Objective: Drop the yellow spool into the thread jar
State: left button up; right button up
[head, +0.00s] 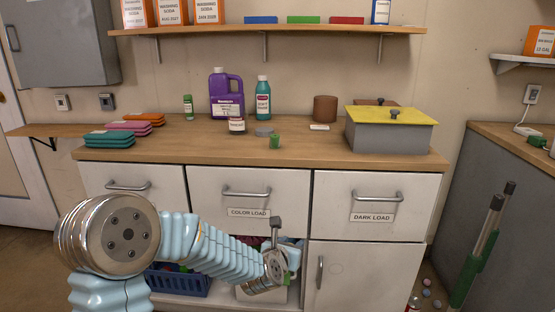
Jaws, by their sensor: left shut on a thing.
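I cannot pick out a yellow spool. A small white-labelled jar (236,126) stands on the counter before the purple jug; its label is too small to read. A grey disc (264,132) and a small green cup-like thing (274,142) are to its right. My right gripper is not in view.
On the wooden counter (200,147) stand a purple jug (226,92), a teal bottle (263,100), a brown cylinder (325,109) and a grey box with a yellow lid (385,135). Folded cloths (109,139) lie left. A shelf (280,30) hangs above. The counter's front middle is clear.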

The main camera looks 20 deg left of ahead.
aim_at(238, 121)
jog(key=k+j, duration=0.1)
jog(key=j, duration=0.3)
jog(key=k+j+z, duration=0.1)
jog(key=j, duration=0.3)
jog(key=k+j, duration=0.15)
jog(key=j, duration=0.25)
jog(key=k+j+z, duration=0.1)
jog(key=j, duration=0.3)
jog(key=k+j, duration=0.15)
jog(key=j, duration=0.25)
jog(key=z, duration=0.05)
